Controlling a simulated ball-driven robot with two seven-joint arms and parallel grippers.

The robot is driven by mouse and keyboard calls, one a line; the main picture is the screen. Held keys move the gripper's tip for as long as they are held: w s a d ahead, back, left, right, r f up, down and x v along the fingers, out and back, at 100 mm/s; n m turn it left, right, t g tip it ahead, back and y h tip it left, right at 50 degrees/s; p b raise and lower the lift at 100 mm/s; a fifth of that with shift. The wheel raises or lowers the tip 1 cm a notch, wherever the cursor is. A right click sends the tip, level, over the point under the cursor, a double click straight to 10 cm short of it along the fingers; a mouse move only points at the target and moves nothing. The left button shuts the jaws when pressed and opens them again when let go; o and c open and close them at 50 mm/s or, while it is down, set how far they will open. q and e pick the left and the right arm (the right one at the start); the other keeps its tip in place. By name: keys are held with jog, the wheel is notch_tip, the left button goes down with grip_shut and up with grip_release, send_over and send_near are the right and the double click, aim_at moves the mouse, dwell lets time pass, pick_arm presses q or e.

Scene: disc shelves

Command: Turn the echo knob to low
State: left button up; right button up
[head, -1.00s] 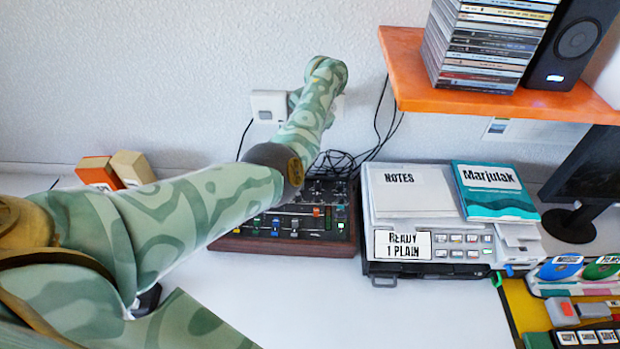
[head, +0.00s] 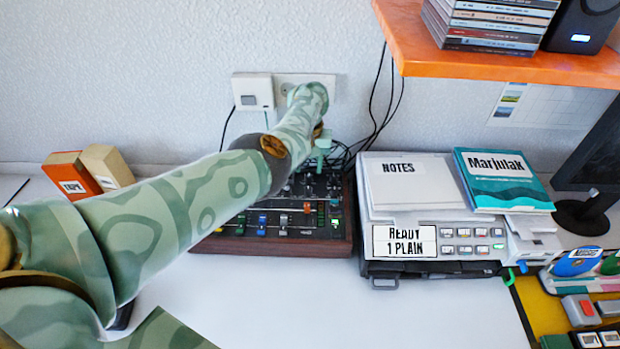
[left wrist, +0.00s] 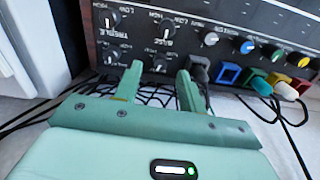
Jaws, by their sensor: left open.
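The mixer (head: 270,246) is a dark panel in a brown wooden case at the back of the table, partly behind my left arm. In the left wrist view its panel (left wrist: 185,10) shows a treble knob (left wrist: 107,17), a bass knob (left wrist: 167,27) and smaller black knobs (left wrist: 160,62) below them. I cannot make out which knob is the echo knob. My left gripper (left wrist: 159,72) is open and empty, its two green fingers close to the lower black knobs; contact cannot be told. In the head view the gripper (head: 322,150) is over the mixer's back part.
Black cables lie behind the mixer and under the fingers. A grey device with a notes pad (head: 400,185) and a teal book (head: 500,180) stands right of it. An orange shelf (head: 480,62) overhangs the back right. The front table (head: 330,300) is clear.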

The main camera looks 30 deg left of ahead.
aim_at(309, 176)
pick_arm(q)
notch_tip(309, 176, down, 4)
jog(key=shift+r+b, duration=0.15)
jog(key=shift+b, duration=0.5)
jog(key=shift+r, duration=0.1)
jog(key=shift+c, duration=0.2)
grip_shut()
jog(key=shift+n, duration=0.3)
jog(key=n, duration=0.4)
jog(key=shift+n, duration=0.4)
jog(key=n, duration=0.5)
